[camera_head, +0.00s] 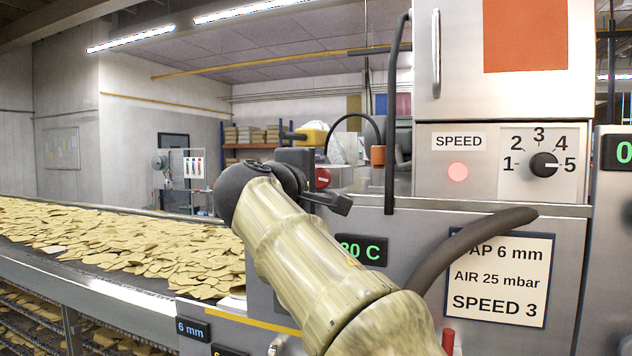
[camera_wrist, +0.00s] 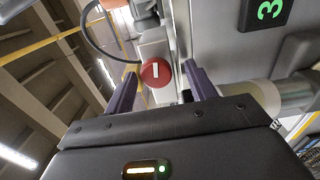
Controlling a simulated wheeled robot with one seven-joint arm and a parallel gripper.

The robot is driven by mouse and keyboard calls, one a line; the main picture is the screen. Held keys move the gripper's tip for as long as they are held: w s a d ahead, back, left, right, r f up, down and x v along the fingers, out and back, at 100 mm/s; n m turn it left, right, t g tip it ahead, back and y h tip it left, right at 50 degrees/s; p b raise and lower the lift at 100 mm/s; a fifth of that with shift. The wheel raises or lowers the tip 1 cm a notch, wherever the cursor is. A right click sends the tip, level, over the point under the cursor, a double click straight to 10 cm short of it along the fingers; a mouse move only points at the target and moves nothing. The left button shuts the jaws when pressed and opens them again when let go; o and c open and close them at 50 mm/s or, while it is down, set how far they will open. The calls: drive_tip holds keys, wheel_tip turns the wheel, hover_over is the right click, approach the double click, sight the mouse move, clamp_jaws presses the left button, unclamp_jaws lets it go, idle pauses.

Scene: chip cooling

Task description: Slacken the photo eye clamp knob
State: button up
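The clamp knob (camera_head: 323,178) is a small red disc with a white bar, seen just right of my gripper (camera_head: 322,184) in the head view. In the wrist view the knob (camera_wrist: 157,72) sits in the gap between the tips of my two dark fingers (camera_wrist: 160,83). The fingers are apart, with visible space on both sides of the knob. I cannot tell whether the tips reach past its face. The knob is mounted on a pale grey block (camera_wrist: 153,45). My arm hides part of the machine below.
A conveyor (camera_head: 130,290) loaded with chips runs along the left. A black hose (camera_head: 351,118) arches above the knob near an orange part (camera_head: 377,155). A control panel with a speed dial (camera_head: 543,165) pointing near 5 and a settings card (camera_head: 500,278) stand at right.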

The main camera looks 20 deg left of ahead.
drive_tip(key=shift+d+r, duration=0.1)
drive_tip(key=s+a+b, duration=0.1)
drive_tip(key=s+b, duration=0.3)
drive_tip(key=s, duration=1.3)
drive_tip(key=shift+s+a, duration=0.15)
drive_tip(key=shift+a, duration=0.1)
